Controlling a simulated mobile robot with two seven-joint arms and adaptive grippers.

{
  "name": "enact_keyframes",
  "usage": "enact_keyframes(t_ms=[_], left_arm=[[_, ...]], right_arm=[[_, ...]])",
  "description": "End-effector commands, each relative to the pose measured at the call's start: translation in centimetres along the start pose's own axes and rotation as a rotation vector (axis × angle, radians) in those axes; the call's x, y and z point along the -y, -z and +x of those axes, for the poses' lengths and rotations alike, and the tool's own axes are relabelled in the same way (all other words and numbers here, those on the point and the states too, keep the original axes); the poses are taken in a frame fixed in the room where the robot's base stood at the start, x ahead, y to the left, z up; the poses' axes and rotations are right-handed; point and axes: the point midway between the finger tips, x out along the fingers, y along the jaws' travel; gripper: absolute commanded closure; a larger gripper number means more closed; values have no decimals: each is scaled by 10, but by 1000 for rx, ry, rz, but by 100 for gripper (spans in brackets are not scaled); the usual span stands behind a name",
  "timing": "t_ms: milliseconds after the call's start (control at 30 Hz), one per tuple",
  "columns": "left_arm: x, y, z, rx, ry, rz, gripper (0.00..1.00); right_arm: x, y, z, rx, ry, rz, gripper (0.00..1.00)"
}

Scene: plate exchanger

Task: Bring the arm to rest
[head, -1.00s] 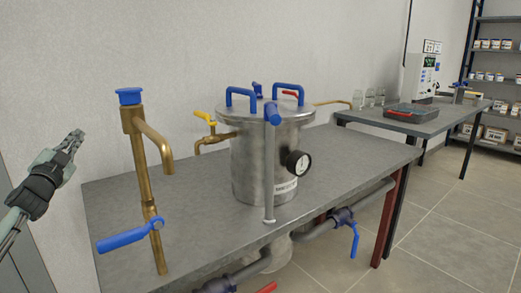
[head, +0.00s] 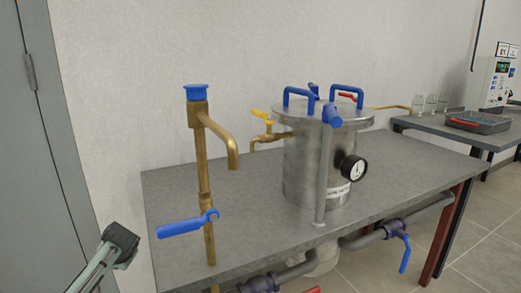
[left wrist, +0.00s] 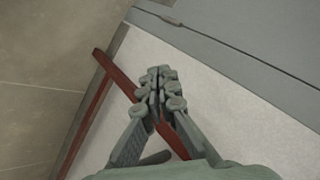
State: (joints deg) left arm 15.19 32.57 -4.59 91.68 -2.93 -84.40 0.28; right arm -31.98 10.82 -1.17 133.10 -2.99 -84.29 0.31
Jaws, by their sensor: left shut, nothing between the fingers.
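In the left wrist view my left gripper (left wrist: 158,95) is shut and empty, its fingertips together in front of a red-brown table leg (left wrist: 112,75), the pale wall and the floor. In the head view only part of my left arm shows at the lower left, beside the table's left end. It is apart from the brass pipe with its blue lever (head: 182,227). My right gripper shows in neither view.
A grey table (head: 255,225) carries a steel vessel (head: 310,165) with blue handles and a gauge (head: 353,168). A brass spout pipe (head: 201,150) stands at its left end. A grey door (head: 40,150) is at far left. A second table (head: 450,132) stands at right.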

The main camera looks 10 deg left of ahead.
Motion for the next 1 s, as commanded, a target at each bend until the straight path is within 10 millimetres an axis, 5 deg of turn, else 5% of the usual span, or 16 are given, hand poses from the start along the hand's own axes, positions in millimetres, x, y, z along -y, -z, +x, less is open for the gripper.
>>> enact_keyframes(t_ms=[33,200,400,700,1000], left_arm=[[-31,-18,-4,-2,-37,23,100],[-114,-78,-29,-10,-159,72,100],[-181,-148,-73,-5,-287,86,100],[-220,-216,-129,18,-402,63,100],[-233,-250,-161,41,-459,35,100]], right_arm=[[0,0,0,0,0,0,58],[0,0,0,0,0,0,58],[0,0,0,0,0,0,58],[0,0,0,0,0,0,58],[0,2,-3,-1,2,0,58]])
